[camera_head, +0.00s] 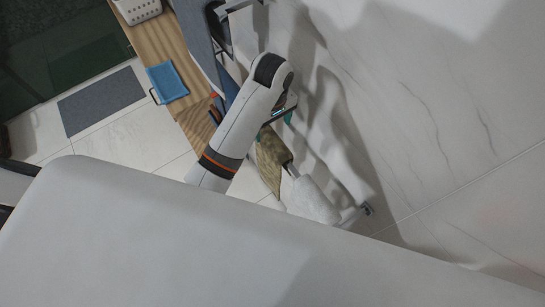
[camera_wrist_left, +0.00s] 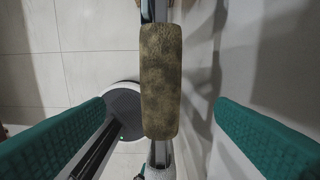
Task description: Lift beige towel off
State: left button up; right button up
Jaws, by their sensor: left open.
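The beige towel (camera_head: 273,160) looks mottled brown-olive and hangs over a wall rail, partly hidden behind my left arm in the head view. In the left wrist view the towel (camera_wrist_left: 160,75) lies across the rail, in the gap between my two green fingers. My left gripper (camera_head: 273,127) is at the towel's upper end in the head view. Its fingers (camera_wrist_left: 160,110) are spread wide in the left wrist view, one on each side of the towel with clear space between. I see no contact. My right gripper does not show.
A white towel (camera_head: 311,200) hangs farther along the same rail, whose end mount (camera_head: 367,209) is on the marble wall (camera_head: 450,120). A wooden counter (camera_head: 158,40) with a blue item (camera_head: 166,82) and a white basket (camera_head: 138,9) lies at upper left. A grey mat (camera_head: 100,101) lies on the floor.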

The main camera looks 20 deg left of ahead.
aim_at(271, 140)
pick_arm(q)
notch_tip(271, 140, down, 2)
jog(key=shift+s+f+b, duration=0.1)
jog(key=shift+f+b, duration=0.05)
jog(key=shift+b, duration=0.3)
notch_tip(271, 140, down, 3)
jog(key=shift+a+f+p, duration=0.1)
jog(key=shift+p, duration=0.75)
jog(key=shift+f, duration=0.2)
notch_tip(271, 140, down, 5)
jog(key=shift+r+p, duration=0.1)
jog(key=shift+p, duration=0.8)
jog(key=shift+f, duration=0.3)
jog(key=shift+w, duration=0.2)
jog(key=c, duration=1.5)
jog(key=shift+c, duration=0.2)
jog(key=shift+r, duration=0.1)
